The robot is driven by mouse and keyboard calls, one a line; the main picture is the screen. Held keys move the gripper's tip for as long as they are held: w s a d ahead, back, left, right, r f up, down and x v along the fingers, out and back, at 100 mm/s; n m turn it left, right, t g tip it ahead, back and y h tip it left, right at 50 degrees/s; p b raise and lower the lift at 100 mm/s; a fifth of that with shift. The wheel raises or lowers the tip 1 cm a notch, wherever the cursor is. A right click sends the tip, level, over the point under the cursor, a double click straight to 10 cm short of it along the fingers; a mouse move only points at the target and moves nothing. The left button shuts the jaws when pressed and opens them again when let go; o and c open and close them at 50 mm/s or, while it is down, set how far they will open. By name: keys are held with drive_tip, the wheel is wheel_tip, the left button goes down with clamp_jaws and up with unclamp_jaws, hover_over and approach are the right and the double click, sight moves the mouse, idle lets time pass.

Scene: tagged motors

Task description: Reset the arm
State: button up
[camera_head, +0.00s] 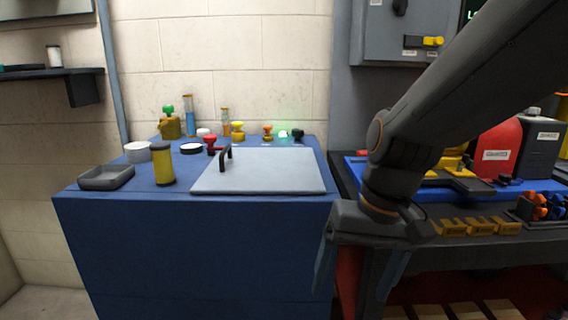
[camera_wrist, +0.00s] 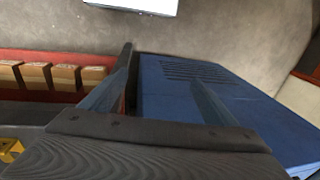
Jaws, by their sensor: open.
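My arm comes in from the upper right of the head view and bends down at its wrist. My gripper (camera_head: 358,278) points downward beside the right side of the blue cabinet (camera_head: 180,240), in front of the gap between it and the dark workbench. The wrist view shows its two fingers (camera_wrist: 165,82) spread apart with nothing between them. The cabinet's vented side (camera_wrist: 240,110) lies close to the right finger in that view. I cannot tell whether they touch.
The cabinet top holds a grey lid with a black handle (camera_head: 260,170), a grey tray (camera_head: 106,177), a yellow cylinder (camera_head: 163,165) and several small knobs. On the workbench stand yellow holders (camera_head: 480,226) and a red container (camera_head: 497,150). Cardboard boxes (camera_wrist: 50,76) sit low down.

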drive_tip(key=s+f+n+h, duration=0.1)
drive_tip(key=s+f+n, duration=0.1)
drive_tip(key=s+f, duration=0.1)
drive_tip(key=d+r+m+p, duration=0.2)
drive_tip(key=d+r+p, duration=0.4)
drive_tip(key=p, duration=0.7)
drive_tip(key=shift+s+d+h, duration=0.4)
drive_tip(key=shift+d, duration=0.5)
drive_tip(key=shift+r, duration=0.1)
